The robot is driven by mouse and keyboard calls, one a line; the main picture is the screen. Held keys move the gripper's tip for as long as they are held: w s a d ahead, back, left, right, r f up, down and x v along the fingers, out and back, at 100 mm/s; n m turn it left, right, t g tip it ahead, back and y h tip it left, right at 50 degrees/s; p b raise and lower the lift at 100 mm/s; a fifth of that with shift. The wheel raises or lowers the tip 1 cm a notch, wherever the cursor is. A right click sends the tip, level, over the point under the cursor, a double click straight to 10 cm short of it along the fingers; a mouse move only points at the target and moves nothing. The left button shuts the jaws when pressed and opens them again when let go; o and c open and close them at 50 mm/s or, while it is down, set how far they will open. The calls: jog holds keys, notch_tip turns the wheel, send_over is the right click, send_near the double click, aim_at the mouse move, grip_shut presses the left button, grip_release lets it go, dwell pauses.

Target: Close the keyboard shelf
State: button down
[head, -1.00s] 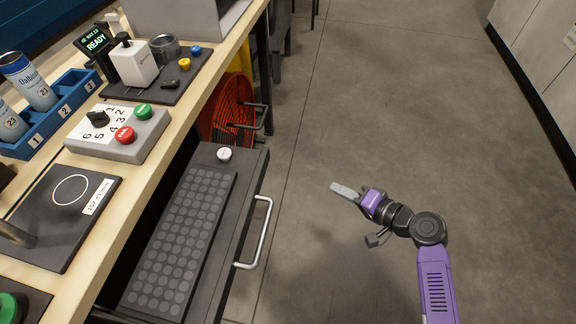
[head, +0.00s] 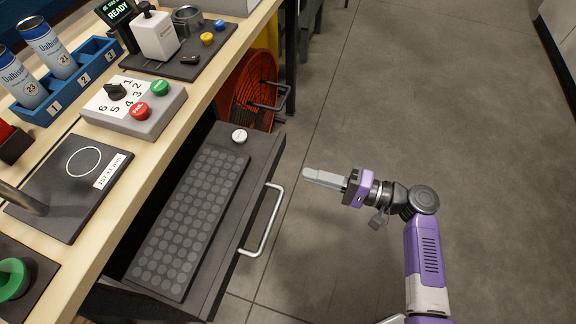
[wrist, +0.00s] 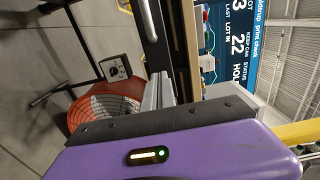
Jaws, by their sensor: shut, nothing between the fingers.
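The keyboard shelf (head: 262,155) is pulled out from under the workbench on the left in the head view. A dark keyboard (head: 190,222) with round keys lies on it, and a white round knob or button (head: 239,136) sits at its far end. A silver bar handle (head: 268,225) is on the shelf's front. My gripper (head: 308,176) is shut and empty, to the right of the handle and apart from it, its fingers pointing left toward the shelf. In the wrist view the grey fingers (wrist: 158,92) are together.
The bench top holds a control box (head: 133,106) with red and green buttons, a blue can rack (head: 70,84) and a black scale plate (head: 70,185). A red-orange round fan (head: 247,90) stands beyond the shelf. Floor to the right is clear.

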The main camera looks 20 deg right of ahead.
aim_at(212, 148)
jog(key=x, duration=0.6)
jog(key=shift+w+a, duration=0.2)
jog(key=shift+a, duration=0.1)
jog(key=b+x, duration=0.6)
jog(key=x, duration=1.2)
jog(key=shift+w+a+b, duration=0.25)
jog(key=shift+b, duration=0.15)
jog(key=shift+w+a, duration=0.35)
jog(key=shift+a, duration=0.1)
jog(key=shift+a+r, duration=0.1)
jog(key=shift+r, duration=0.05)
jog(key=shift+a, duration=0.15)
